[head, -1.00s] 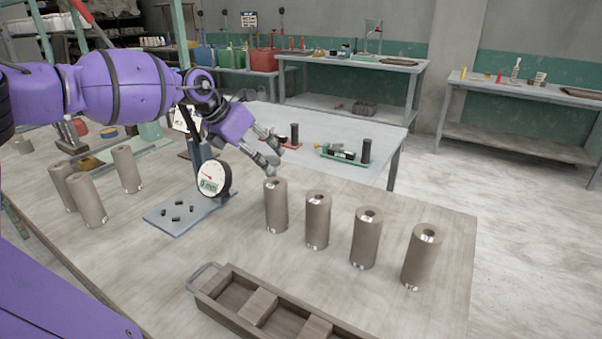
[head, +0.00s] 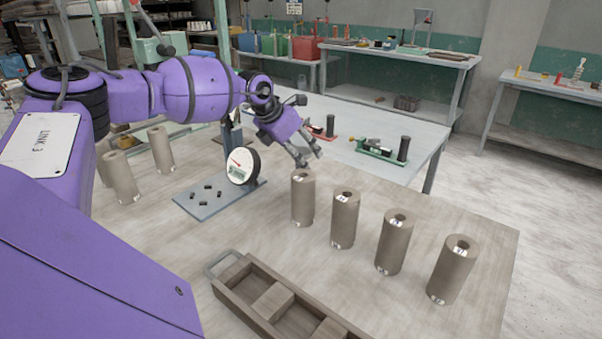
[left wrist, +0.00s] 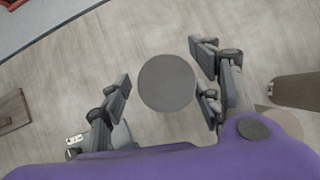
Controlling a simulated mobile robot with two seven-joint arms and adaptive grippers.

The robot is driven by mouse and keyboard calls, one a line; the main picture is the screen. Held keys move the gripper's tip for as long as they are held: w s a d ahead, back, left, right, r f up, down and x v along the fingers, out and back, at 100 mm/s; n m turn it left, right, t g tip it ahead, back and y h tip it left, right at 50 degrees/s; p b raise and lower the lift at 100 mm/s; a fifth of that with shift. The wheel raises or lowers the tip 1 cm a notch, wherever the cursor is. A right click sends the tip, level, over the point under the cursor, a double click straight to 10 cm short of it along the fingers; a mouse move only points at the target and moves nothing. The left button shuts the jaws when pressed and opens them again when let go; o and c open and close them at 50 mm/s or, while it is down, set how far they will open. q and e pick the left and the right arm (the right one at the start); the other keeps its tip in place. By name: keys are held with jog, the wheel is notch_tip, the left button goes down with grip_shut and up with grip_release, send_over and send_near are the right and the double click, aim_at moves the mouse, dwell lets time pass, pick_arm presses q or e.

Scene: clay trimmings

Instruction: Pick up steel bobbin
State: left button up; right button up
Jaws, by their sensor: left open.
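Several grey-brown cylindrical bobbins stand upright on the wooden table. A row of them runs to the right: the leftmost (head: 303,202), a second (head: 344,220), a third (head: 392,246) and the rightmost (head: 453,272). My left gripper (head: 311,159) is open and empty, its fingertips close above or behind the leftmost bobbin's top; I cannot tell whether they touch. In the left wrist view a plain grey round face (left wrist: 167,83) lies between the open fingers, probably that bobbin's end. Another bobbin (left wrist: 299,91) shows at the right there. My right gripper is not seen.
A dial gauge (head: 242,166) on a grey plate (head: 190,206) stands left of the row. More bobbins (head: 121,178) stand farther left. A wooden tray (head: 234,297) lies in front. Behind, a grey table (head: 385,172) bears a green fixture (head: 375,150).

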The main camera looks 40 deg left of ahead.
pick_arm(q)
grip_shut()
dwell(0.3)
